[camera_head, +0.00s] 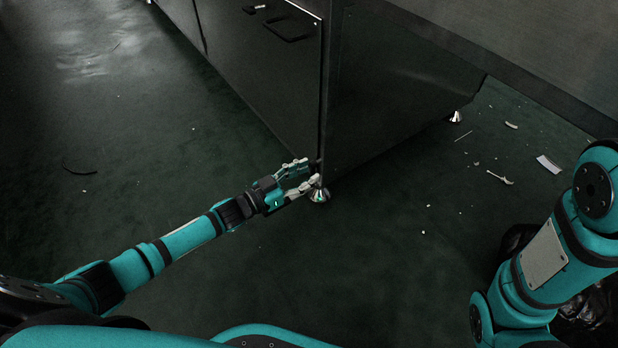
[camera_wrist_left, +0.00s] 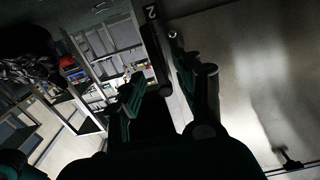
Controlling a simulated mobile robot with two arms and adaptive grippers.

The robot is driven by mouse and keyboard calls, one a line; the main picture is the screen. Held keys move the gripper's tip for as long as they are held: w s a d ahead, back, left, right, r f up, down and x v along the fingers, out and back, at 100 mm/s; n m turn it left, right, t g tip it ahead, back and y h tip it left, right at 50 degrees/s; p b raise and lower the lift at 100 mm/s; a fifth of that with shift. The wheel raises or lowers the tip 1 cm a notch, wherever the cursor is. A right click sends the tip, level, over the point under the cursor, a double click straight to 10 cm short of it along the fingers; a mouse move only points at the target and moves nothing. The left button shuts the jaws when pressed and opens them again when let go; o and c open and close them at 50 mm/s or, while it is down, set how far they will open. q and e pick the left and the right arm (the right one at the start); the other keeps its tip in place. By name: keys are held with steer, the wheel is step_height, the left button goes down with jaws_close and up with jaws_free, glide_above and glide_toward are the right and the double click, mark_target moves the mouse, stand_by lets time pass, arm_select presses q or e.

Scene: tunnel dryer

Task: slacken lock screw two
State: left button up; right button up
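The dark dryer body (camera_head: 400,85) stands on small silvery feet. My left gripper (camera_head: 307,174) is low at its near corner, just beside the near foot (camera_head: 319,195). Its fingers are apart, one above the other. In the left wrist view the open fingers (camera_wrist_left: 155,75) point at a dark upright part with a white "2" label (camera_wrist_left: 151,12). A small bright round spot (camera_wrist_left: 172,35) lies near the right fingertip; I cannot tell whether it is the lock screw. Contact cannot be made out. My right arm is at the right; its gripper is out of view.
Another foot (camera_head: 456,117) stands at the far right corner. Pale scraps, among them a white piece (camera_head: 548,164), lie on the dark green floor. Black bags (camera_head: 585,305) lie behind my right arm. The floor in front of the near corner is clear.

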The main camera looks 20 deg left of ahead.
arm_select(q)
steer(key=shift+w+d, duration=0.4)
steer(key=shift+w, duration=0.2)
jaws_close()
steer(key=shift+s, duration=0.1)
